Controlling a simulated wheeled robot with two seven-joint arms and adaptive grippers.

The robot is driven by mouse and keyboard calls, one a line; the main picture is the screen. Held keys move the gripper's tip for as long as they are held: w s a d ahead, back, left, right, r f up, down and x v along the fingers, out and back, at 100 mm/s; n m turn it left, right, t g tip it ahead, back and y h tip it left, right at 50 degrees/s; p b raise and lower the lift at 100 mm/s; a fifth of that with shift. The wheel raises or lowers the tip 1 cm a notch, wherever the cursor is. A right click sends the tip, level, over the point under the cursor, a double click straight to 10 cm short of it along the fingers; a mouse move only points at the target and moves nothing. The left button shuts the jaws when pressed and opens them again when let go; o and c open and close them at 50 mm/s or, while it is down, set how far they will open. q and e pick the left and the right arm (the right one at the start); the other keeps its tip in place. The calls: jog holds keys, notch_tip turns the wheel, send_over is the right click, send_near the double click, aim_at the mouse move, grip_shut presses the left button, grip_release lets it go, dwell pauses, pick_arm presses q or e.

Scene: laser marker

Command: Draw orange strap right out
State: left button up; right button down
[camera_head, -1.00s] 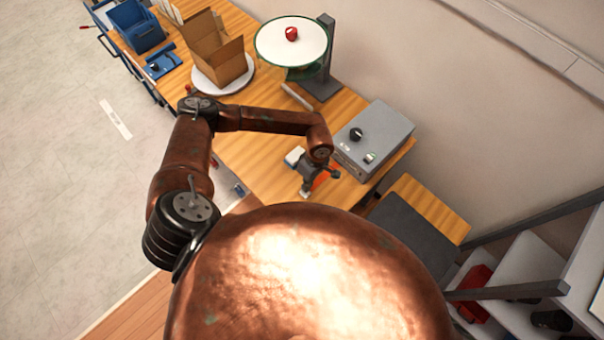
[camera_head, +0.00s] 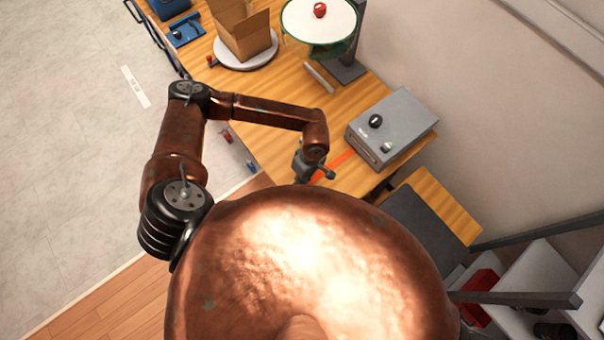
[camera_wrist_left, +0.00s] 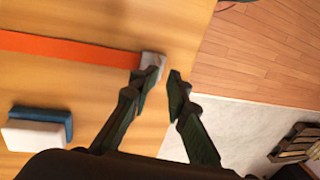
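The orange strap (camera_head: 336,166) runs across the wooden table from the grey box (camera_head: 391,128) toward my left gripper (camera_head: 315,176). In the left wrist view the strap (camera_wrist_left: 65,47) lies straight and ends in a pale grey tab (camera_wrist_left: 153,64) near the table edge. The fingers of my left gripper (camera_wrist_left: 159,80) are apart. The left finger's tip overlaps the tab in the picture; I see a gap between the tab and the right finger. Whether the left finger touches the tab is unclear. My right gripper is not in view.
A blue-and-white block (camera_wrist_left: 38,128) lies on the table beside the strap. A cardboard box (camera_head: 243,35) and a round stand with a red object (camera_head: 320,10) are farther back. A dark-topped side table (camera_head: 425,228) is at right. Floor lies beyond the table edge.

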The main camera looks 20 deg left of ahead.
pick_arm(q)
jog(key=shift+o, duration=0.7)
jog(key=shift+s+f, duration=0.1)
jog(key=shift+r, duration=0.25)
notch_tip(320, 180, up, 8)
jog(key=w+p, duration=0.1)
jog(key=p, duration=0.2)
jog(key=shift+w+d+r, duration=0.2)
jog(key=shift+w+d, duration=0.15)
